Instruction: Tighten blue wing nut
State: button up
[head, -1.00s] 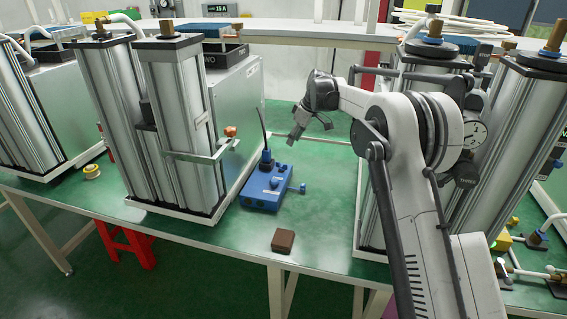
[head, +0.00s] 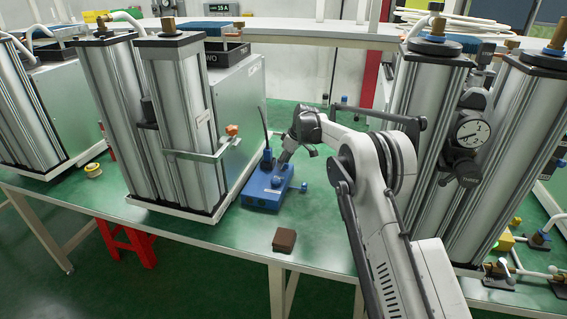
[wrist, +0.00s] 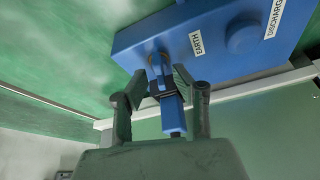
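A blue box (head: 265,190) sits on the green bench. In the wrist view the box (wrist: 215,30) carries EARTH and DISCHARGE labels. My gripper (wrist: 160,80) has one finger on each side of this part, the tips angled inward. Whether both fingertips press on it is unclear. In the head view my gripper (head: 283,160) is over the box top and hides the part.
A blue knob (head: 304,187) sticks out at the box's right. A plug with a black cable (head: 266,158) rises at its left, close to my gripper. Tall metal columns (head: 180,120) stand left, others right. A brown block (head: 284,240) lies near the front edge.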

jog(key=shift+a+f, duration=0.1)
jog(key=shift+f, duration=0.05)
grip_shut()
